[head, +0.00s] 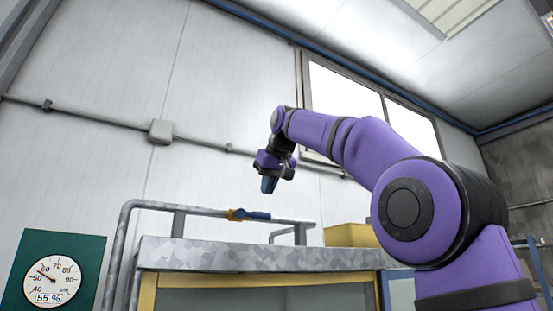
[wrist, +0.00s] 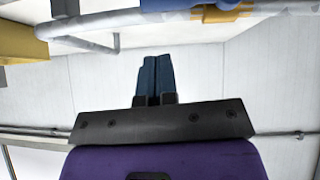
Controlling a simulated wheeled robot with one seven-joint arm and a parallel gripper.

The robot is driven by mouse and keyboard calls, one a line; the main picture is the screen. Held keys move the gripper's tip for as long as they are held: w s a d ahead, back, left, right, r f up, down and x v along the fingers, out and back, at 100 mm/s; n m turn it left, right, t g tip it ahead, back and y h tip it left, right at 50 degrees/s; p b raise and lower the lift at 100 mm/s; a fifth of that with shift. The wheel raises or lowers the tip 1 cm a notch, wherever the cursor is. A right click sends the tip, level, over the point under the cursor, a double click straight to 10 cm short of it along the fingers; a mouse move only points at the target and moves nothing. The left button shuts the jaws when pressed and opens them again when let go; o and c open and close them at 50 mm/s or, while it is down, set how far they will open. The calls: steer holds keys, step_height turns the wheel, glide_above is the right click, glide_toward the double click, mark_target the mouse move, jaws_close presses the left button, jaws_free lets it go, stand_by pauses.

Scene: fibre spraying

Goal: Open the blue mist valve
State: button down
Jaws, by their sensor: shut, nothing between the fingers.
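The blue mist valve has a blue lever handle (head: 256,216) and a yellow-orange body (head: 236,214). It sits on the grey pipe (head: 190,207) above the worktop, with the lever lying along the pipe. In the wrist view the valve's yellow body (wrist: 222,13) and blue lever (wrist: 175,4) show at the top edge, partly cut off. My gripper (head: 268,185) is above the valve in the head view, pointing down and apart from it. In the wrist view its blue fingers (wrist: 155,78) are together with nothing between them.
A speckled grey worktop (head: 250,255) on a yellow frame (head: 147,292) stands below the pipe. A yellow box (head: 350,235) is at its right end. A gauge reading 55 % (head: 48,283) is at lower left. The space around my gripper is clear.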

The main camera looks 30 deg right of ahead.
steer(key=v, duration=0.9)
steer(key=shift+s+d+r, duration=0.2)
steer(key=shift+s+d, duration=0.05)
steer(key=shift+d, duration=0.05)
steer(key=s+a+f+g, duration=0.1)
steer(key=s+f, duration=0.7)
steer(key=f, duration=0.9)
steer(key=s+a+f+g, duration=0.1)
steer(key=s+f, duration=0.7)
steer(key=f, duration=0.9)
steer(key=s+a+f+g, duration=0.1)
steer(key=s+f, duration=0.6)
steer(key=f, duration=1.1)
steer(key=shift+s+g+y, duration=0.3)
steer(key=shift+s+y, duration=0.1)
steer(key=shift+a, duration=0.1)
